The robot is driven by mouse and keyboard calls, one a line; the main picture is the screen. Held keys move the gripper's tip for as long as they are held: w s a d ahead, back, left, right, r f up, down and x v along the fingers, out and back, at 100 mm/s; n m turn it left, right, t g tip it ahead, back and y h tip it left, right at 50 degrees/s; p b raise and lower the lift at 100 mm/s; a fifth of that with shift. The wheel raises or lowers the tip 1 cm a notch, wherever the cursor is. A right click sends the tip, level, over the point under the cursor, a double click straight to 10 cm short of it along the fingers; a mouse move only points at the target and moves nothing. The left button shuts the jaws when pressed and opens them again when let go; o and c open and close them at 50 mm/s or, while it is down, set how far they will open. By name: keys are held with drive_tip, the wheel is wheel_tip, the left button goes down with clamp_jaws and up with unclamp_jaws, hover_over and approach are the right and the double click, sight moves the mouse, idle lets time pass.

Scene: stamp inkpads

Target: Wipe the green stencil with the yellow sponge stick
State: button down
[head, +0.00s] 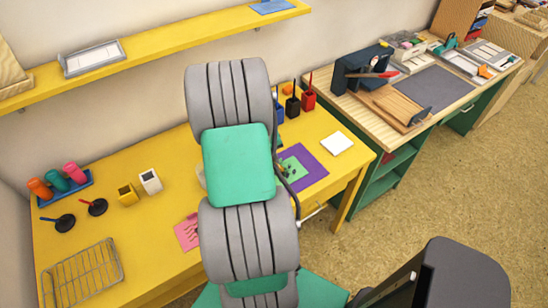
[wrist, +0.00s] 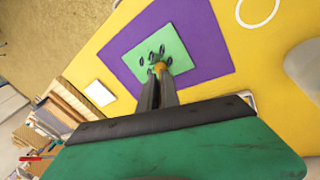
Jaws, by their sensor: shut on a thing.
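The green stencil (wrist: 172,45) lies on a purple sheet (wrist: 205,40) on the yellow table. It has several dark oval cut-outs. In the head view the stencil (head: 291,170) and purple sheet (head: 310,166) show partly behind my arm. My gripper (wrist: 158,86) is shut on the yellow sponge stick (wrist: 160,67); only its small orange-yellow tip shows beyond the fingers. The tip overlaps the stencil's near edge, below the cut-outs, in the wrist view. I cannot tell whether it touches. In the head view my arm hides the gripper and the stick.
A white pad (head: 337,144) lies right of the purple sheet, and a red pot (head: 308,101) stands behind. A pink card (head: 187,233) lies left of my arm. Yellow (head: 128,195) and white (head: 150,182) cups and a wire basket (head: 82,278) stand farther left.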

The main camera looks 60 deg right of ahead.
drive_tip(key=shift+s+d+r, duration=0.25)
drive_tip(key=shift+s+d, duration=0.05)
drive_tip(key=shift+d, duration=0.25)
drive_tip(key=shift+s+d+r, duration=0.25)
drive_tip(key=shift+d, duration=0.25)
drive_tip(key=a, duration=0.2)
drive_tip(key=s+a+p, duration=0.1)
drive_tip(key=shift+s+a+f, duration=0.1)
drive_tip(key=shift+a+f, duration=0.05)
drive_tip(key=shift+a, duration=0.25)
drive_tip(key=shift+f, duration=0.35)
idle(0.6)
